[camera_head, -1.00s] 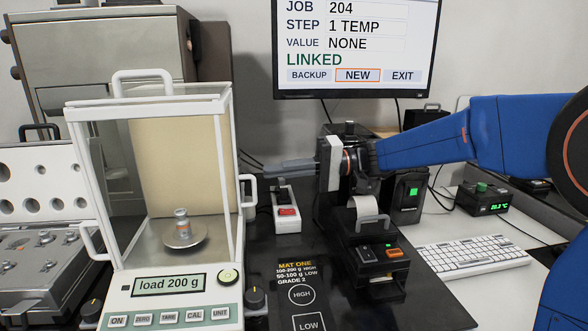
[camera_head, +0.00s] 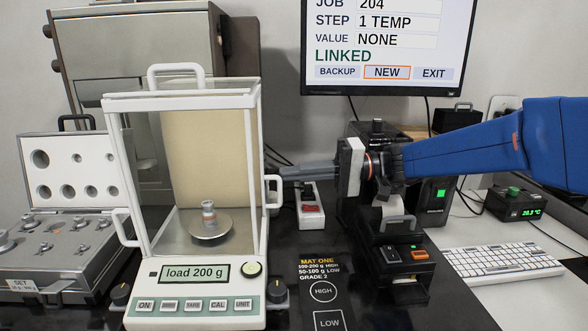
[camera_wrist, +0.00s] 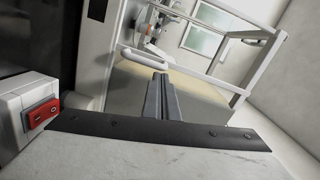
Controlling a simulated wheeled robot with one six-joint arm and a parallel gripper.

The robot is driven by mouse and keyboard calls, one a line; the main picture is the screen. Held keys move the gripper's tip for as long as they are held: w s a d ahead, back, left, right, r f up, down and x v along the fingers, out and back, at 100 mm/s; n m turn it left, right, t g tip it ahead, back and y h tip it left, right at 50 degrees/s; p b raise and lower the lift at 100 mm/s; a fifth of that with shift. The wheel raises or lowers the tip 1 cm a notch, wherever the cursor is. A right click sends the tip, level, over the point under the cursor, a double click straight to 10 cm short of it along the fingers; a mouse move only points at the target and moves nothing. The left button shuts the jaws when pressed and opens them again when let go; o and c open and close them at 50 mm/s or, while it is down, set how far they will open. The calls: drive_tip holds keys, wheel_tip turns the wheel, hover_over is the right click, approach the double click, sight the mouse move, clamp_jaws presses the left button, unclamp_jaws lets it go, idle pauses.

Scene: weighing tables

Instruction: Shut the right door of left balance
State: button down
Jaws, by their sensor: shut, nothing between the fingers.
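The left balance (camera_head: 197,100) is a glass box in a white frame. A metal weight (camera_head: 209,215) stands on its round pan (camera_head: 228,226), and its display (camera_head: 194,274) reads "load 200 g". The right door (camera_head: 254,158) has a white handle (camera_head: 274,192) on its outer side; I cannot tell how far it stands open. My gripper (camera_head: 284,173) points left, fingers together and empty, at the upper part of this handle. In the wrist view the closed fingers (camera_wrist: 160,78) lie close by the handle (camera_wrist: 143,58); contact is not clear.
A small black printer (camera_head: 398,250) stands below my wrist. A weight case (camera_head: 50,258) is at left. A printed dark mat (camera_head: 321,275) is flat and clear in front. A monitor (camera_head: 388,45) hangs above.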

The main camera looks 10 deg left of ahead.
drive_tip(key=s+d, duration=0.3)
drive_tip(key=s, duration=0.9)
drive_tip(key=shift+s+f, duration=0.1)
drive_tip(key=shift+s, duration=0.05)
drive_tip(key=shift+d, duration=0.1)
